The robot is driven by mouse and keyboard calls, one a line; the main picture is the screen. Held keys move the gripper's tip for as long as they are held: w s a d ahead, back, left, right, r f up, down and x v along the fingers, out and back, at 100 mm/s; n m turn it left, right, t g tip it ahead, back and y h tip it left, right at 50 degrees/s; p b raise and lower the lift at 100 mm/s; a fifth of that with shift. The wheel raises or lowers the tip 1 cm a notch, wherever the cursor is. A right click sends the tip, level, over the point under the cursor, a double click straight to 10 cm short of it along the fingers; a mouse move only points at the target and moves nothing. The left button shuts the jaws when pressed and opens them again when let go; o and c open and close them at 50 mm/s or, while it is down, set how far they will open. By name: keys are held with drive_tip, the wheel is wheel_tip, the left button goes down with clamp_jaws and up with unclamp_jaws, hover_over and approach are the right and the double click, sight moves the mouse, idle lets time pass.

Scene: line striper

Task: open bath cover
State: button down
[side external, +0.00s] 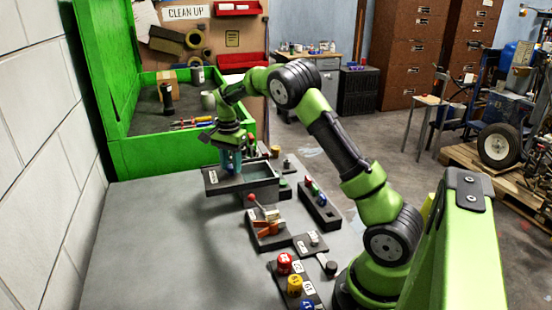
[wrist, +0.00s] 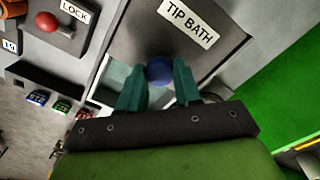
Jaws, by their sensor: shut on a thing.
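The bath cover (wrist: 150,42) is a dark grey plate with a white "TIP BATH" label (wrist: 188,22) and a round blue knob (wrist: 159,71). My gripper (wrist: 158,78) has its two teal fingers on either side of the knob and is shut on it. In the side view my gripper (side external: 232,162) points down onto the bath cover (side external: 215,179) on top of the grey bath box (side external: 262,195). A pale strip of the bath (wrist: 116,75) shows beside the cover's edge in the wrist view. The fingers hide part of the knob and cover.
A red-knobbed lever (wrist: 47,22) labelled LOCK stands beside the bath. A rack with coloured pieces (side external: 320,207) and numbered knobs (side external: 295,285) lie nearer the arm. A green-walled bin (side external: 175,143) stands behind. The left side of the table (side external: 150,240) is clear.

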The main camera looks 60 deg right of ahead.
sight(231, 166)
drive_tip(key=c, duration=0.8)
unclamp_jaws()
wheel_tip(231, 166, up, 17)
drive_tip(key=s+a+f+n+t, duration=0.1)
drive_tip(key=s+a+n+t, duration=0.1)
drive_tip(key=s+a+n, duration=0.2)
drive_tip(key=s+a+f+n+t+y, duration=0.1)
drive_tip(key=s+a+n, duration=0.4)
drive_tip(key=s+a, duration=0.6)
drive_tip(key=s+a+f+n+t+y, duration=0.1)
drive_tip(key=s+a+n+t, duration=0.3)
drive_tip(key=s+a, duration=0.3)
drive_tip(key=shift+s+a+n, duration=0.25)
drive_tip(key=shift+s+n, duration=0.25)
drive_tip(key=shift+s, duration=0.3)
